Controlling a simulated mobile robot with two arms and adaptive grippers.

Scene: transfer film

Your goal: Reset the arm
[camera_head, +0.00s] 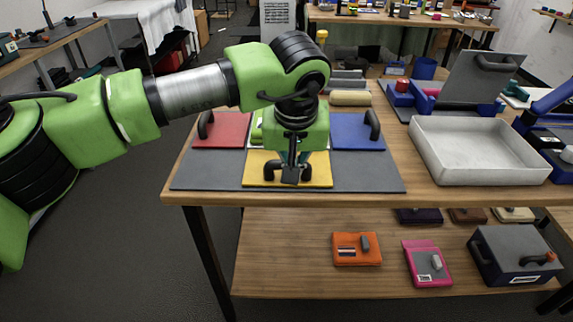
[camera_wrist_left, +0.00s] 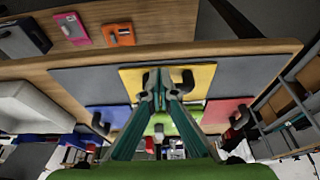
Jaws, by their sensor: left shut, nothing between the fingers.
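My left arm reaches in from the left in the head view, and its left gripper (camera_head: 291,174) points down over the yellow plate (camera_head: 315,180) on the grey mat (camera_head: 220,177). The gripper is shut with nothing between its fingers. In the left wrist view, the fingertips (camera_wrist_left: 166,92) show in front of the yellow plate (camera_wrist_left: 200,98) and its black handle (camera_wrist_left: 187,80). The gripper partly hides the handle in the head view. I cannot tell whether the fingers touch it. My right gripper is not in view.
A red plate (camera_head: 228,132) and a blue plate (camera_head: 354,135) with black handles flank the gripper. A white tray (camera_head: 475,148) stands to the right. An orange item (camera_head: 350,256), a pink item (camera_head: 423,255) and a dark box (camera_head: 508,258) lie on the lower shelf.

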